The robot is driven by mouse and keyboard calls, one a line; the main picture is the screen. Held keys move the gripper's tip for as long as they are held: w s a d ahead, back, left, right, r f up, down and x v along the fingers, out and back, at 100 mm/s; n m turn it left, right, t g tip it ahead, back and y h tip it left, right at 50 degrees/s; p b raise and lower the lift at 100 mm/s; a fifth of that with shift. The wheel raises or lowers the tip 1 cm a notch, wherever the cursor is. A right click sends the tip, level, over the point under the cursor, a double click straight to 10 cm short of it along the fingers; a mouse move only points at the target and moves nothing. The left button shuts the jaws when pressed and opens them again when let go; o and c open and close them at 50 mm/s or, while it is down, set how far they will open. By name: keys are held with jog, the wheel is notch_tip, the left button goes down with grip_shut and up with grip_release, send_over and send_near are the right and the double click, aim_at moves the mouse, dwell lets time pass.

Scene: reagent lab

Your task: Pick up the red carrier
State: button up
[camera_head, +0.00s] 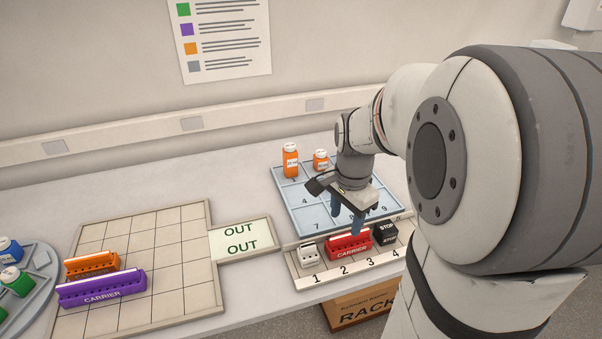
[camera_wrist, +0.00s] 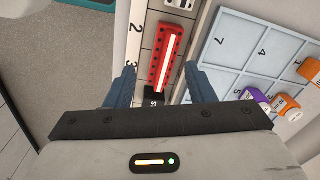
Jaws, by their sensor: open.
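The red carrier (camera_head: 348,245) sits in the numbered strip at the bench's front edge, around positions 2 and 3, between a small white block and a black STOP block. My gripper (camera_head: 348,222) is just above it, fingers pointing down, open and empty. In the wrist view the red carrier (camera_wrist: 166,60) lies lengthwise ahead, with a white strip along its top. The blue fingers of my gripper (camera_wrist: 158,85) stand apart on either side of the carrier's line, not visibly touching it.
The black STOP block (camera_head: 384,234) and white block (camera_head: 310,255) flank the carrier. Behind is a blue-grey numbered tray (camera_head: 300,215) with orange bottles (camera_head: 290,160). To the left are a gridded board (camera_head: 170,290), a purple carrier (camera_head: 102,289) and an orange carrier (camera_head: 91,265).

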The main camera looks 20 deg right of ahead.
aim_at(350, 236)
jog(key=w+d+f+m, duration=0.2)
jog(key=d+m, duration=0.1)
jog(key=shift+f+g, duration=0.25)
jog(key=shift+g, duration=0.05)
jog(key=shift+m, duration=0.3)
notch_tip(350, 236, down, 7)
jog(key=shift+f+p, duration=0.2)
jog(key=shift+p, duration=0.2)
jog(key=shift+c, duration=0.4)
jog(key=c, duration=0.7)
jog(key=shift+c, duration=0.2)
